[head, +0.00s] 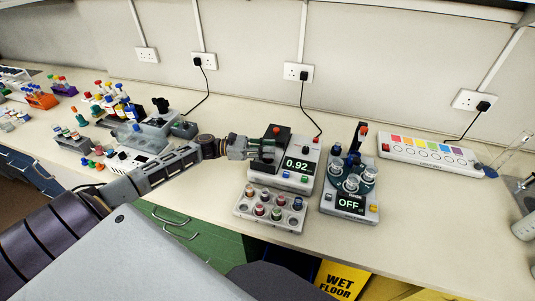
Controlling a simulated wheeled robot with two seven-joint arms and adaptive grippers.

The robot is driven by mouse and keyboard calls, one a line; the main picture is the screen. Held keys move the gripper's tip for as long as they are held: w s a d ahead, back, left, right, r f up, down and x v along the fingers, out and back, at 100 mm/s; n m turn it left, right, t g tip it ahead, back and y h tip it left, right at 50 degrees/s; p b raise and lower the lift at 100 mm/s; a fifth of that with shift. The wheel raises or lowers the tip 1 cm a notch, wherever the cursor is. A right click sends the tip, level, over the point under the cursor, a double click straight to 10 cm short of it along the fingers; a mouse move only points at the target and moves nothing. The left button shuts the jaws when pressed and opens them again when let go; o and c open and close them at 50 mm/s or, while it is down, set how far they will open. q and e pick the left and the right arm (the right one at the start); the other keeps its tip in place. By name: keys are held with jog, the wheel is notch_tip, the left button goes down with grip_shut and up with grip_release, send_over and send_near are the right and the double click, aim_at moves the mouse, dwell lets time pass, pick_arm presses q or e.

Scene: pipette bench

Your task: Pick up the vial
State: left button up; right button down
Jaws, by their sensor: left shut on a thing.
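My left gripper (258,149) is at the left side of a grey device with a lit display (298,165) reading 0.92. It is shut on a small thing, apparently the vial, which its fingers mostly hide. A dark block with a red top (276,130) stands just behind the fingers. A grey rack (243,210) in front of the device holds several vials with coloured caps (260,210), and some of its holes are empty. My right gripper is not in view.
A second device (365,211), reading OFF, with several clear vessels stands to the right. A white panel with coloured squares (425,152) lies farther right. Racks of capped tubes (75,140) crowd the left bench. The bench front edge is close to the vial rack.

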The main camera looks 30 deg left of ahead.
pick_arm(q)
notch_tip(320, 180, up, 8)
jog(key=shift+f, duration=0.25)
dwell(0.8)
